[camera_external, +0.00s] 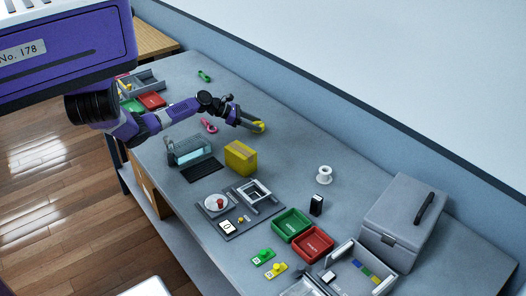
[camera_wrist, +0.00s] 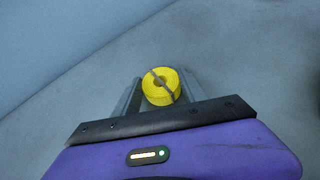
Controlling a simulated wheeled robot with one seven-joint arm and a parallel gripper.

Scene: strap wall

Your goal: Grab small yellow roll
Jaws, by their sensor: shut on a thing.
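The small yellow roll (camera_wrist: 154,94) is between my fingers in the wrist view, with its round face and centre hole showing and a thin grey strip across it. In the external view the yellow roll (camera_external: 259,127) is at the end of my arm, near the back of the bench. My gripper (camera_wrist: 158,88) is shut on the roll, one finger on each side. In the external view my gripper (camera_external: 250,121) is low at the bench top; I cannot tell whether the roll touches the surface.
A pink tool (camera_external: 209,126) lies left of my gripper. A yellow box (camera_external: 241,158) stands in front. A green item (camera_external: 205,76) lies farther back. A white spool (camera_external: 324,174), green tray (camera_external: 292,226), red tray (camera_external: 314,244) and grey case (camera_external: 398,225) are to the right. The wall runs behind the bench.

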